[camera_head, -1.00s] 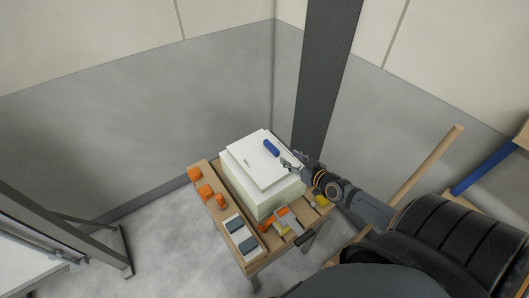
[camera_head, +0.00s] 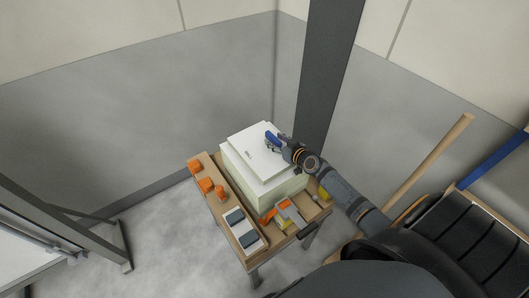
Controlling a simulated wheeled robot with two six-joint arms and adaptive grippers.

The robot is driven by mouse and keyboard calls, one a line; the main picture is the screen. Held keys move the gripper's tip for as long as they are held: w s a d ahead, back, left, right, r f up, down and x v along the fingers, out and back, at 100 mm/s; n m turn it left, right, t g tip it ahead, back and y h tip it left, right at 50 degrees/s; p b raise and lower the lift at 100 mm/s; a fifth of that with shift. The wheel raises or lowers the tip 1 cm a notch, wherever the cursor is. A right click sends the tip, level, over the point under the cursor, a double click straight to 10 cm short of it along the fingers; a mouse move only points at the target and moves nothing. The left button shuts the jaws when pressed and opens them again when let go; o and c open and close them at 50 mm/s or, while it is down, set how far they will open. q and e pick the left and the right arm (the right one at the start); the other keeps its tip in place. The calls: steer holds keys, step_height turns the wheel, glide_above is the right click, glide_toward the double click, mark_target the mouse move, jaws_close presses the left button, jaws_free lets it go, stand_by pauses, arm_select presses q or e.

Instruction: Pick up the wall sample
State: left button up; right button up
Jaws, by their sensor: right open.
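The wall sample appears to be the thin white panel (camera_head: 255,140) lying flat on top of a pale block (camera_head: 262,187) on a small wooden table (camera_head: 228,226). A blue handle (camera_head: 269,135) sits on the panel's top face. My right gripper (camera_head: 274,141) is open at the blue handle, its fingers over the panel. The fingers partly cover the handle, and whether they touch it cannot be told. My left gripper is not in view.
Orange blocks (camera_head: 206,184) and a white tray with dark pads (camera_head: 240,229) lie on the table's left and front. An orange and grey tool (camera_head: 280,212) lies in front of the pale block. A dark column (camera_head: 331,70) stands behind.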

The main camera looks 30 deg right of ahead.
steer(key=shift+s+d+r, duration=0.1)
steer(key=shift+s, duration=0.05)
steer(key=c, duration=0.4)
jaws_close()
